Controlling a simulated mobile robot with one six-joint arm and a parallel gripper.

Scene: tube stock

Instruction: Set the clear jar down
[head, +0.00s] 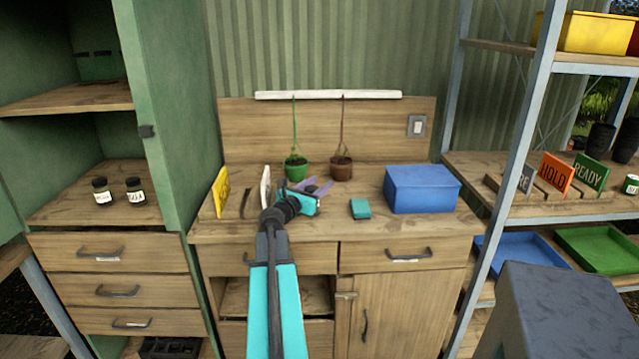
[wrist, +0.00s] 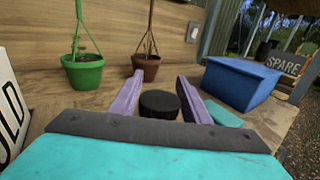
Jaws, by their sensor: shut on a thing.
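My gripper (wrist: 160,100) is shut on the jar, with one purple finger on each side of it. In the wrist view only the jar's round black lid (wrist: 159,103) shows; its body is hidden below, so I cannot see whether it is clear or touches the worktop. In the head view my gripper (head: 314,189) is over the wooden worktop (head: 350,222), in front of the two hanging pots, and the jar is hidden behind it.
A green pot (head: 296,168) and a brown pot (head: 341,168) hang behind my gripper. A teal block (head: 360,209) and a blue box (head: 421,189) are to the right. Upright signs, one yellow (head: 220,192), stand left. Two dark-lidded jars (head: 118,190) stand in the green cabinet.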

